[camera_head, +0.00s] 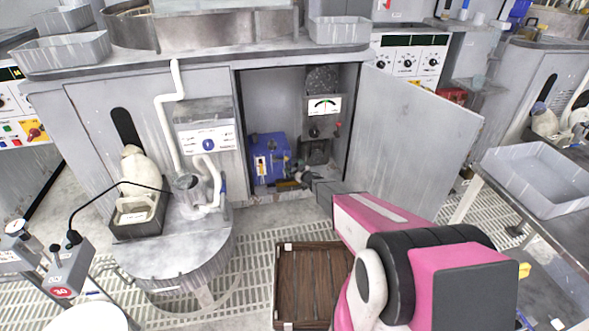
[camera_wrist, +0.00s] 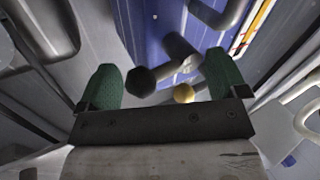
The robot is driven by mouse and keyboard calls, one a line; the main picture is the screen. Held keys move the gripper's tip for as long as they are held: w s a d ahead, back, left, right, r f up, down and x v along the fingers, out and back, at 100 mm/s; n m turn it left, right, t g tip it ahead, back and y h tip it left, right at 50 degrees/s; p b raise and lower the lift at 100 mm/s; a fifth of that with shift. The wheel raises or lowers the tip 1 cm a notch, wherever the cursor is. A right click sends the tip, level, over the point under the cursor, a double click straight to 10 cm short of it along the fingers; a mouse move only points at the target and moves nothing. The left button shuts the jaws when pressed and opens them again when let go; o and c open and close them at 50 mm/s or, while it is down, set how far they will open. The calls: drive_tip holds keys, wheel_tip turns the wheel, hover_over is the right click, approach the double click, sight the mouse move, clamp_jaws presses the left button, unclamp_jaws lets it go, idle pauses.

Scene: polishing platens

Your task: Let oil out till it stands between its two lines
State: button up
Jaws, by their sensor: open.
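The blue oil tank (camera_head: 267,150) stands on the floor of the open cabinet and fills the upper middle of the wrist view (camera_wrist: 150,28). A narrow sight gauge (camera_head: 261,167) is on its front; in the wrist view its edge (camera_wrist: 252,27) shows yellow and red marks. I cannot read the oil level. My gripper (camera_head: 297,177) reaches into the cabinet at the tank's lower right. In the wrist view its green fingers (camera_wrist: 162,80) are open, with a black-ended grey handle (camera_wrist: 140,81) and a small brass knob (camera_wrist: 183,93) between them. Contact is unclear.
The cabinet door (camera_head: 412,130) stands open on the right, close to my arm. A pump unit with a dial (camera_head: 322,105) stands right of the tank. A brown slatted crate (camera_head: 305,285) lies on the floor grating. A round drum (camera_head: 180,255) stands left.

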drive_tip(key=shift+c, duration=0.3)
drive_tip(key=c, duration=0.8)
drive_tip(key=shift+f+m+t+y, duration=0.3)
drive_tip(key=shift+f+m+t, duration=0.1)
drive_tip(key=shift+m, duration=0.6)
drive_tip(key=o, duration=0.9)
drive_tip(key=shift+c, duration=0.2)
